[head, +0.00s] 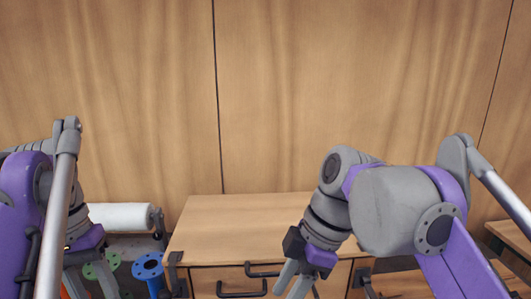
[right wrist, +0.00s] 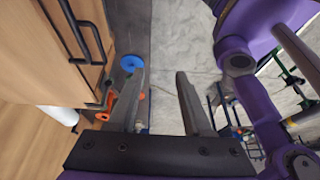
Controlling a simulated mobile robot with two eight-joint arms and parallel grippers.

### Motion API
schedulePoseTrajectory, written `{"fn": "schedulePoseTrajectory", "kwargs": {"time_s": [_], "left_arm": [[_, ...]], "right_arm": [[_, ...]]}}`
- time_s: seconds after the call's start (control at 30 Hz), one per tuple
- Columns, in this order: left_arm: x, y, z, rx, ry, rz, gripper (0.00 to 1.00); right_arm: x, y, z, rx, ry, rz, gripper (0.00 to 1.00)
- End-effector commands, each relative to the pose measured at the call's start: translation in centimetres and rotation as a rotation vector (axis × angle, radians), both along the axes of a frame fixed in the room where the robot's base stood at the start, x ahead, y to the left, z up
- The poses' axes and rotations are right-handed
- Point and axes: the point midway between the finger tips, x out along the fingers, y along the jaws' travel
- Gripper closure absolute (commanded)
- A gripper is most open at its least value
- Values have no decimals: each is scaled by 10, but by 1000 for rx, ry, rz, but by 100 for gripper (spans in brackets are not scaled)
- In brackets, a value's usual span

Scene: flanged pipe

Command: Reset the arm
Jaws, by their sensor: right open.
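My right gripper (head: 296,284) hangs in front of the wooden cabinet in the head view, fingers pointing down. In the right wrist view its two fingers (right wrist: 161,76) are wide apart with nothing between them but grey floor in the distance. My left gripper (head: 92,287) is at the lower left of the head view, fingers down and apart; its tips are at or past the bottom edge. A blue flanged pipe (head: 149,268) stands to its right, and a green flanged piece (head: 102,266) shows behind its fingers.
The wooden cabinet (head: 235,228) has a bare top and dark drawer handles (head: 242,290). A white roll (head: 120,217) lies at left by the wall. In the right wrist view a blue flange (right wrist: 131,63) and orange part (right wrist: 107,98) show beyond the left finger.

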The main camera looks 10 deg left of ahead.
Motion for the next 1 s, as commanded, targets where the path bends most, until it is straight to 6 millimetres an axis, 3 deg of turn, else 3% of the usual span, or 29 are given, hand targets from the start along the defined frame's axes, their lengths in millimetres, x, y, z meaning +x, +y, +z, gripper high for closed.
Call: {"fn": "schedulePoseTrajectory", "kwargs": {"time_s": [0.03, 0.27, 0.37, 0.6, 0.7, 0.83, 1.0], "left_arm": [[0, 0, 0, 0, 0, 0, 55], [26, -29, -84, 112, -110, -103, 55], [34, -47, -127, 160, -179, -153, 55], [28, -111, -249, 245, -412, -293, 55], [18, -131, -284, 256, -493, -333, 55], [9, -145, -309, 260, -556, -361, 55], [6, -148, -316, 261, -577, -366, 55]], "right_arm": [[0, 0, 0, 0, 0, 0, 50], [7, -61, -72, -80, -12, -499, 50], [3, -93, -112, -97, -23, -748, 50], [-41, -181, -234, -52, -67, -1444, 50], [-62, -205, -273, -5, -81, -1653, 50], [-79, -221, -300, 42, -93, -1805, 50], [-84, -226, -308, 59, -94, -1856, 50]]}}
